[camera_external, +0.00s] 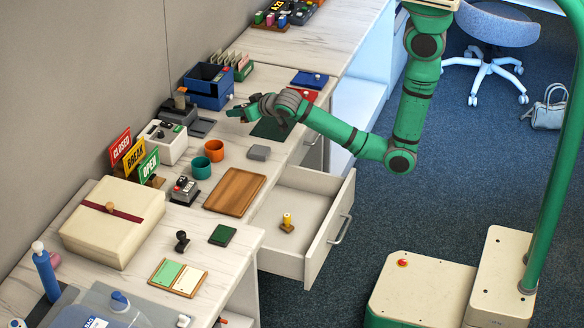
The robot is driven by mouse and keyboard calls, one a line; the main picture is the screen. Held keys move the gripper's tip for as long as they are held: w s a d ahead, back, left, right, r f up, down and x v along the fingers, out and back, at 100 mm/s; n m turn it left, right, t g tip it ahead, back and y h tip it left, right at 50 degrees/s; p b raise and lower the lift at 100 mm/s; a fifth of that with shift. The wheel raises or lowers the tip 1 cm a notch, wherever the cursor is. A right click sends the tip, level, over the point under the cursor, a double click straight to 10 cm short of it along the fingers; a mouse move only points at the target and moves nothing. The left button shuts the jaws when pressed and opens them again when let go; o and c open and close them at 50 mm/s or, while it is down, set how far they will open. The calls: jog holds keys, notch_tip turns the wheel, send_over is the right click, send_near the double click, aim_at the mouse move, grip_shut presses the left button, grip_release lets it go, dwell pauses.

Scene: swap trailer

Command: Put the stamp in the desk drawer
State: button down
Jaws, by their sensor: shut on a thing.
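A small black stamp (182,241) stands upright on the desk, left of a dark green pad (222,235). The desk drawer (322,218) is pulled out. A small stamp-like piece with a yellow handle and brown base (287,222) stands inside it, on the drawer floor. My gripper (238,112) is over the back part of the desk, in front of the blue box and well away from the drawer. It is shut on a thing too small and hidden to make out.
The desk holds a wooden tray (235,191), orange and teal cups (214,150), several signs (134,157) and a cream box (113,220) with a red band. A dark blue box (208,87) stands near my gripper. The drawer has bare floor around the yellow-handled piece.

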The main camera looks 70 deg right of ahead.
aim_at(236, 127)
jog(key=shift+w+f, duration=0.3)
jog(key=shift+f, duration=1.65)
jog(key=shift+f, duration=0.1)
jog(key=c, duration=1.6)
grip_release()
jog(key=shift+o, duration=0.4)
jog(key=v, duration=1.2)
